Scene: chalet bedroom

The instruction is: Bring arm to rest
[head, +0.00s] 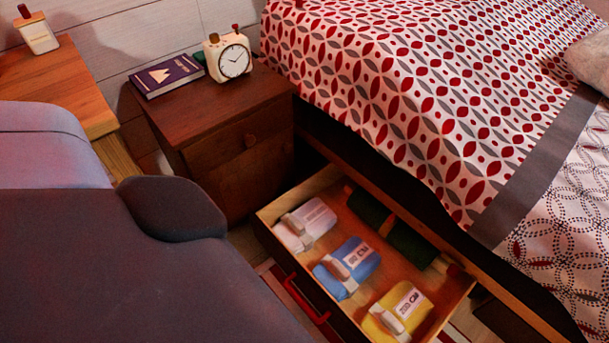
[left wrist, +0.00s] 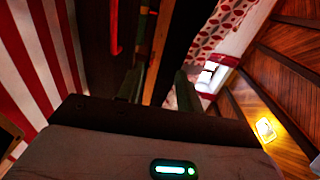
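My left gripper (left wrist: 158,85) shows in the left wrist view, its two dark fingers apart with nothing seen between them. A red drawer handle (left wrist: 116,28) is beyond the fingers in that view, to the upper left. The left gripper is not seen in the head view. A large dark grey shape (head: 130,270) fills the lower left of the head view; I cannot tell for sure whether it is my arm. My right gripper is in neither view.
An open drawer (head: 455,302) under the patterned bed (head: 400,75) holds white (head: 310,220), blue (head: 352,262) and yellow (head: 410,302) labelled packs and a dark green roll (head: 410,243). A brown nightstand (head: 225,165) bears a clock (head: 230,60) and a book (head: 167,76).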

